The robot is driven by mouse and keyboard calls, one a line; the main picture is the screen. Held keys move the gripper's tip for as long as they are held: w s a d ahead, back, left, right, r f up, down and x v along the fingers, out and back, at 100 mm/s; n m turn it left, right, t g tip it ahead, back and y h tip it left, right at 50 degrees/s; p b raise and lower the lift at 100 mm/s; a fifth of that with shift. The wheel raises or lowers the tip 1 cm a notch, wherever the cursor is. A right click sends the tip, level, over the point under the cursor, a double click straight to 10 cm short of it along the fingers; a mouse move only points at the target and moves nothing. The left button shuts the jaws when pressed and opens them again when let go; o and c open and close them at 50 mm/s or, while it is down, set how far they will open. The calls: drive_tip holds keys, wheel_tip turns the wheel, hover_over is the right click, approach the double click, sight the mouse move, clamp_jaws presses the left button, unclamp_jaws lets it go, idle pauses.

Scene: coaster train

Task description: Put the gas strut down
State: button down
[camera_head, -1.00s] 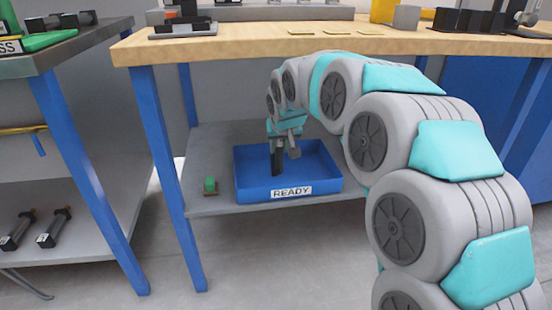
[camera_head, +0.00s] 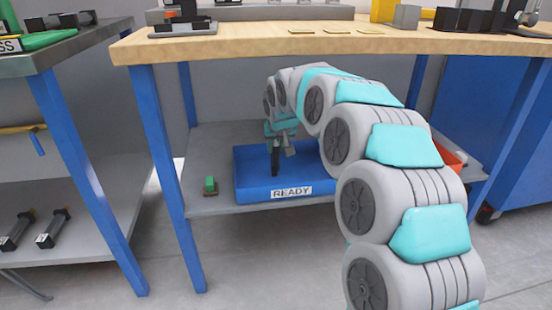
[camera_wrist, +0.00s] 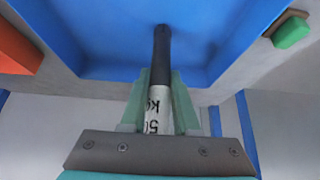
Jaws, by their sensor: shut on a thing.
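The gas strut has a black end and a pale printed body. In the wrist view the strut (camera_wrist: 161,62) lies between the two teal fingers of my gripper (camera_wrist: 160,100), which is shut on it. In the head view the strut (camera_head: 275,160) hangs nearly upright from my gripper (camera_head: 281,143), over the blue tray labelled READY (camera_head: 243,190). The tray (camera_wrist: 100,70) fills much of the wrist view around the strut's black end. I cannot tell whether that end touches the tray floor.
The tray stands on a grey lower shelf (camera_head: 225,207) under a wooden bench (camera_head: 250,43) with blue legs. A small green block (camera_head: 210,184) sits left of the tray. A red-orange thing (camera_head: 452,157) is to the right. Two dark cylinders lie on the left shelf (camera_head: 95,210).

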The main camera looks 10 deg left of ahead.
sight(277, 155)
drive_tip(key=shift+f, duration=1.9)
drive_tip(key=shift+f, duration=0.1)
drive_tip(key=c, duration=0.7)
unclamp_jaws()
drive_tip(key=shift+o, duration=0.2)
drive_tip(key=v, duration=1.2)
drive_tip(key=s+d+f+m+g+h, duration=0.1)
drive_tip(key=s+d+f+g, duration=0.15)
drive_tip(key=s+d, duration=0.75)
drive_tip(key=s+d+f+g+h, duration=0.1)
drive_tip(key=s+d+f+g, duration=0.15)
drive_tip(key=s+d, duration=0.75)
drive_tip(key=s+d+f+m+g, duration=0.1)
drive_tip(key=s+f, duration=0.2)
drive_tip(key=s, duration=1)
drive_tip(key=s+d+f+m+g, duration=0.1)
drive_tip(key=s+f+g, duration=0.1)
drive_tip(key=s, duration=1.1)
drive_tip(key=shift+f+p, duration=0.35)
drive_tip(key=shift+f, duration=0.4)
